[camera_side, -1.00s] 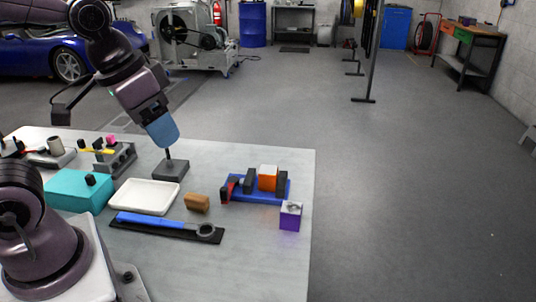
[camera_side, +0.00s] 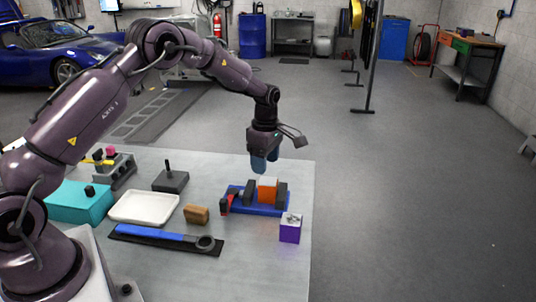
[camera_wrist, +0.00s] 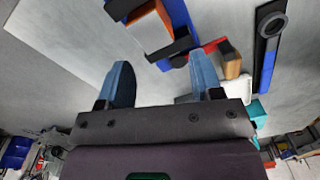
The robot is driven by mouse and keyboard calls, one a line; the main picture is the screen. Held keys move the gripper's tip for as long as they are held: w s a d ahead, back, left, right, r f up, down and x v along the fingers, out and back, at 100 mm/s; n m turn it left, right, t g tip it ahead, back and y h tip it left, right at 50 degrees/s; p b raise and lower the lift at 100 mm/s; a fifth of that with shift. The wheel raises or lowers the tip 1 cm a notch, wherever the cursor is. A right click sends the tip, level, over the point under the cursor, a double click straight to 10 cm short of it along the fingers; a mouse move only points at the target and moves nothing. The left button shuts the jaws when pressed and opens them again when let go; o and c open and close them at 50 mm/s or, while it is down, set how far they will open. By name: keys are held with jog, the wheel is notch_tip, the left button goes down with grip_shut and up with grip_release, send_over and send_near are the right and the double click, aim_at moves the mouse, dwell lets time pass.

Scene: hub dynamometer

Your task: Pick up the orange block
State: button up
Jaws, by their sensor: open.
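The orange block (camera_side: 267,190) sits in the blue fixture (camera_side: 243,205), between two dark upright jaws. In the wrist view the orange block (camera_wrist: 150,28) shows at the top, partly hidden by a dark jaw. My gripper (camera_side: 265,165) hangs just above and behind the block in the side view, pointing down. In the wrist view its two blue fingers (camera_wrist: 162,75) are wide apart with nothing between them. The fingers do not appear to touch the block.
A purple cube (camera_side: 290,229) stands at the right, close to the fixture. A brown block (camera_side: 196,214), a white tray (camera_side: 144,207) and a blue-handled wrench (camera_side: 160,235) lie to the left. A teal box (camera_side: 78,201) and a dark block with a post (camera_side: 170,181) are farther left.

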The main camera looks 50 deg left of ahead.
aim_at(268, 180)
jog(key=shift+w+a+r+n, duration=0.1)
jog(key=shift+w+r+n, duration=0.45)
jog(key=shift+n, duration=0.45)
jog(key=shift+s+f+n, duration=0.1)
jog(key=shift+n, duration=0.8)
jog(key=shift+f, duration=4.35)
jog(key=c, duration=0.6)
jog(key=shift+r, duration=4.05)
jog(key=shift+c, duration=0.2)
